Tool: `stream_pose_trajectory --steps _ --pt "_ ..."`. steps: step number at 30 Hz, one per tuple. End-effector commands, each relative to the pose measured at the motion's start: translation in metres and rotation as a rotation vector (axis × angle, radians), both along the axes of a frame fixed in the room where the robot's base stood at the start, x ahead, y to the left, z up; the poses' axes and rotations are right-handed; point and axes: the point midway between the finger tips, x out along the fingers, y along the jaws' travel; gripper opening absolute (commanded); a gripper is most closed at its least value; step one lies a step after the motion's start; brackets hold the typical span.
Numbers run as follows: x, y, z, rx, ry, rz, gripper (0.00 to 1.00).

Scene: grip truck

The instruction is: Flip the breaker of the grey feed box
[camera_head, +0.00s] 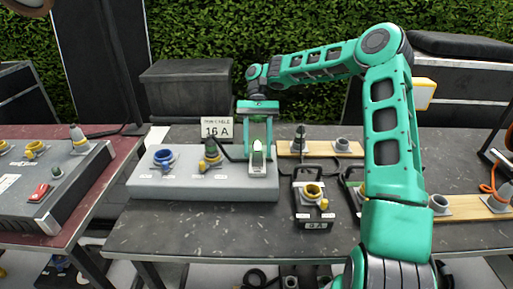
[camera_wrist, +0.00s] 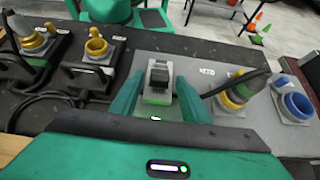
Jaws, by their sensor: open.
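The grey feed box (camera_head: 200,188) lies on the dark table, left of centre in the head view. Its breaker (camera_head: 257,165) is at the box's right end, partly hidden by my gripper (camera_head: 258,145). In the wrist view the breaker (camera_wrist: 158,98) has a black toggle (camera_wrist: 159,75) above a green part. My gripper (camera_wrist: 157,100) is open, with one green finger on each side of the breaker. I cannot tell whether a finger touches the toggle. A blue socket (camera_head: 164,158) and a yellow socket with a grey plug (camera_head: 211,155) sit on the same box.
Another grey box (camera_head: 50,190) with a red switch (camera_head: 39,192) is on the reddish table at left.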

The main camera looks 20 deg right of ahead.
Motion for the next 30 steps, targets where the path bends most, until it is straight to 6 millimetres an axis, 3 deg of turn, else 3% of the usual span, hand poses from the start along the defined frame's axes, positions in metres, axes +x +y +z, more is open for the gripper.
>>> stream_pose_trajectory --steps 15,30 --pt "0.051 -0.02 0.034 -0.001 -0.001 -0.001 0.42" --pt "0.056 -0.023 0.038 0.0 0.001 -0.001 0.42"
